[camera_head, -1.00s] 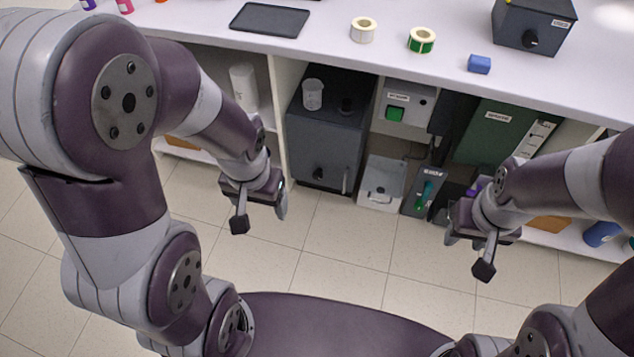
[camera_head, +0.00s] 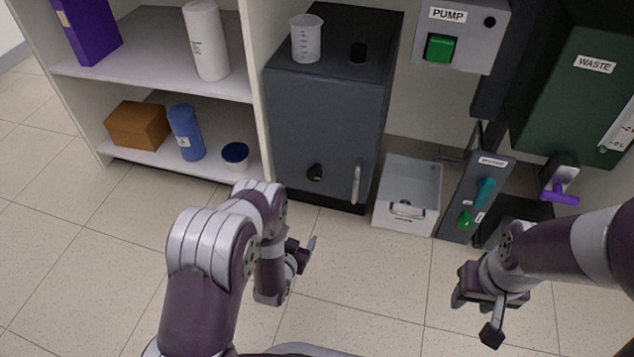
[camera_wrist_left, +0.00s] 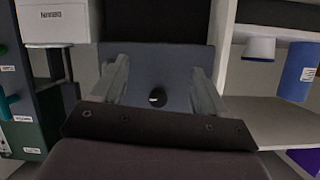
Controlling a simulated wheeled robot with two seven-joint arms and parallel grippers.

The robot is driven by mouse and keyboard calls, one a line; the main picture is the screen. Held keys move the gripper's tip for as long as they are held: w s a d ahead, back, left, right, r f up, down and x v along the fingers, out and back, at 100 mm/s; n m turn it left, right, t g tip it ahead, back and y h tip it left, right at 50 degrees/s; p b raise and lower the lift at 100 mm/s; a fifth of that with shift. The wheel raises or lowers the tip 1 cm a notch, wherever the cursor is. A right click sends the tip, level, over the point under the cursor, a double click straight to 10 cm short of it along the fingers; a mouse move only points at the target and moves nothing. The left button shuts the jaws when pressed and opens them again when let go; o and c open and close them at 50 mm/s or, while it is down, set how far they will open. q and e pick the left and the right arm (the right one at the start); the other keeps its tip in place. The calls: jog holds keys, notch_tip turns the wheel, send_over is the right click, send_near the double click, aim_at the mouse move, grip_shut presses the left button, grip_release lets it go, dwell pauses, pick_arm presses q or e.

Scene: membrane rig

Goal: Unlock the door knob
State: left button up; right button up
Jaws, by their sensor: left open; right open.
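The door knob (camera_head: 315,172) is a small black round knob low on the front of a dark grey cabinet (camera_head: 300,120). A vertical metal handle (camera_head: 357,184) is to its right. In the left wrist view the knob (camera_wrist_left: 157,97) shows a small pale mark and appears between my open fingers, apart from them. My left gripper (camera_head: 291,272) is open and empty, in front of and below the knob in the head view. Its fingers also show in the left wrist view (camera_wrist_left: 160,88). My right gripper (camera_head: 476,316) is open and empty at the lower right.
A beaker (camera_head: 306,40) stands on the cabinet. Shelves to the left hold a brown box (camera_head: 138,125) and a blue bottle (camera_head: 186,132). To the right are a clear bin (camera_head: 408,192), a panel with a teal handle (camera_head: 485,191), a pump box (camera_head: 462,35) and a green waste tank (camera_head: 575,85).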

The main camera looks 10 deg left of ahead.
aim_at(314, 177)
pick_arm(q)
jog(key=w+r+t, duration=0.4)
jog(key=r, duration=0.4)
jog(key=shift+m, duration=0.3)
jog(key=w+b, duration=0.7)
jog(key=w, duration=0.4)
jog(key=shift+w+d+b, duration=0.2)
jog(key=shift+b, duration=0.2)
jog(key=shift+w+r, duration=0.15)
jog(key=shift+w, duration=0.2)
jog(key=c, duration=1)
jog(key=shift+c, duration=0.2)
